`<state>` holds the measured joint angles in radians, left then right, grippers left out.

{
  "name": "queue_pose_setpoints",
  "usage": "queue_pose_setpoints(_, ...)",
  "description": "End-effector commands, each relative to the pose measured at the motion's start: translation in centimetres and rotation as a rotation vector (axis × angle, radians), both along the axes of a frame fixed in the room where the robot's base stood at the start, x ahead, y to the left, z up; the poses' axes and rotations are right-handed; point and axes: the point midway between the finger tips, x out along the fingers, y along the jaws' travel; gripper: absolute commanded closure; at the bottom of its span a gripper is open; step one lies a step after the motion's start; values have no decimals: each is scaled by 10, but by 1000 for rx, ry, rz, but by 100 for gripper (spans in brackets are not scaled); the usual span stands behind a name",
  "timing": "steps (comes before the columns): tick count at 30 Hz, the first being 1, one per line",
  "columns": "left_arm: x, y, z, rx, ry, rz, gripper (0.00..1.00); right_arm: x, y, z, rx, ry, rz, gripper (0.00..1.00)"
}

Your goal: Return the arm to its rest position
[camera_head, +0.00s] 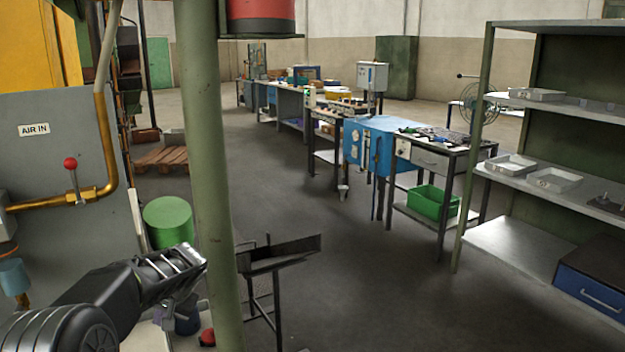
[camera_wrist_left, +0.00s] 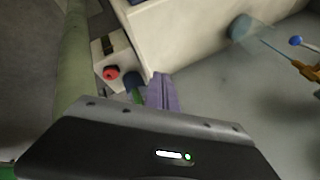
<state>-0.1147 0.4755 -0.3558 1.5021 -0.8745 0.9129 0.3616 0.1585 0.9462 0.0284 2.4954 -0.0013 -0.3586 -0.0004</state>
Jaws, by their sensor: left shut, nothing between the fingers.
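My left arm comes in from the lower left in the head view. Its black gripper (camera_head: 178,292) is beside the green post (camera_head: 207,180), left of it, with the fingers pointing down and partly hard to make out. It is shut with nothing held. In the left wrist view the gripper's dark housing fills the bottom, and a purple finger-like part (camera_wrist_left: 162,92) shows above it. My right arm and right gripper are not in view.
A grey panel with a red-knobbed lever (camera_head: 71,164) and brass pipe stands at left. A green drum (camera_head: 168,222) is behind the gripper. A dark metal chute stand (camera_head: 280,254) is right of the post. Shelves (camera_head: 545,180) stand at right; the central floor is open.

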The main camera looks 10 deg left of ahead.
Motion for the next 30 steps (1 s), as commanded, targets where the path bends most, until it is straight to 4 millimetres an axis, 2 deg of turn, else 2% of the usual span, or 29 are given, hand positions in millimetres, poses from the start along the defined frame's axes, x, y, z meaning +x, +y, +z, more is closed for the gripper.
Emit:
queue_pose_setpoints(1,5,-27,-28,-66,1,-67,100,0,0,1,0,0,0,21)
queue_pose_setpoints(4,10,-90,-84,-217,-16,-193,100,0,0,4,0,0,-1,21)
queue_pose_setpoints(8,-8,-173,-151,-416,-41,-298,100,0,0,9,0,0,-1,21)
queue_pose_setpoints(9,-18,-198,-170,-477,-50,-317,100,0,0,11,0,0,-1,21)
queue_pose_setpoints(11,-40,-235,-197,-567,-61,-325,100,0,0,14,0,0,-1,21)
queue_pose_setpoints(12,-59,-258,-214,-623,-65,-324,100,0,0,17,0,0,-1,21)
queue_pose_setpoints(14,-91,-288,-236,-698,-69,-301,100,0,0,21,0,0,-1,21)
queue_pose_setpoints(15,-116,-306,-250,-742,-66,-276,100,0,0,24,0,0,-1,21)
queue_pose_setpoints(17,-157,-329,-266,-795,-50,-229,100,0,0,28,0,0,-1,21)
queue_pose_setpoints(18,-184,-339,-274,-820,-32,-191,100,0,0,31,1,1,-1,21)
queue_pose_setpoints(21,-245,-359,-285,-865,31,-110,100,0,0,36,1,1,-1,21)
queue_pose_setpoints(24,-290,-371,-290,-894,110,-61,100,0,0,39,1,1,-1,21)
queue_pose_setpoints(27,-315,-379,-291,-916,163,-45,100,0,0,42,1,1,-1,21)
queue_pose_setpoints(30,-324,-380,-292,-925,182,-24,100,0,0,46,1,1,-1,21)
